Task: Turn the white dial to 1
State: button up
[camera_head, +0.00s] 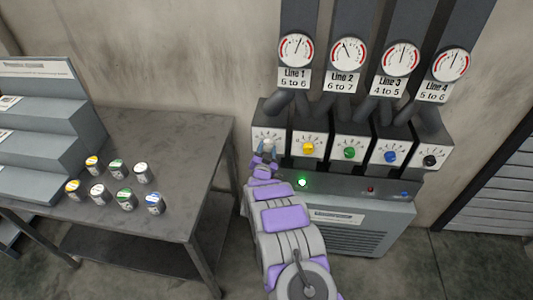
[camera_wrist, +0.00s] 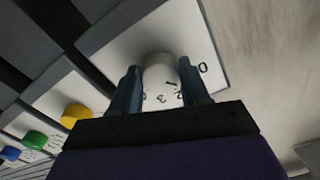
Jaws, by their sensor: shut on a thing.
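The white dial (camera_head: 268,143) is the leftmost of several coloured dials on the machine's front. It also shows in the wrist view (camera_wrist: 160,74), on a pale plate with printed numbers; 0, 2 and 3 look readable close by. My gripper (camera_head: 265,160) reaches up to the dial from below. In the wrist view my gripper (camera_wrist: 160,90) has one dark finger on each side of the white dial and is shut on it. The dial's pointer mark and exact setting are hard to make out.
Yellow (camera_head: 308,148), green (camera_head: 349,153), blue (camera_head: 390,157) and black (camera_head: 430,160) dials sit to the right. Gauges labelled Line 1 to Line 4 hang above. A lit green button (camera_head: 302,182) is below. A metal table (camera_head: 170,135) with several paint cans stands left.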

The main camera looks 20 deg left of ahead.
jog(key=shift+f+m+b, duration=0.1)
jog(key=shift+m+b, duration=0.3)
jog(key=shift+m, duration=0.4)
jog(key=o, duration=1.1)
jog(key=shift+c, duration=0.2)
jog(key=shift+s, duration=0.15)
jog(key=p+v, duration=0.2)
jog(key=v, duration=1.5)
jog(key=shift+a, duration=0.15)
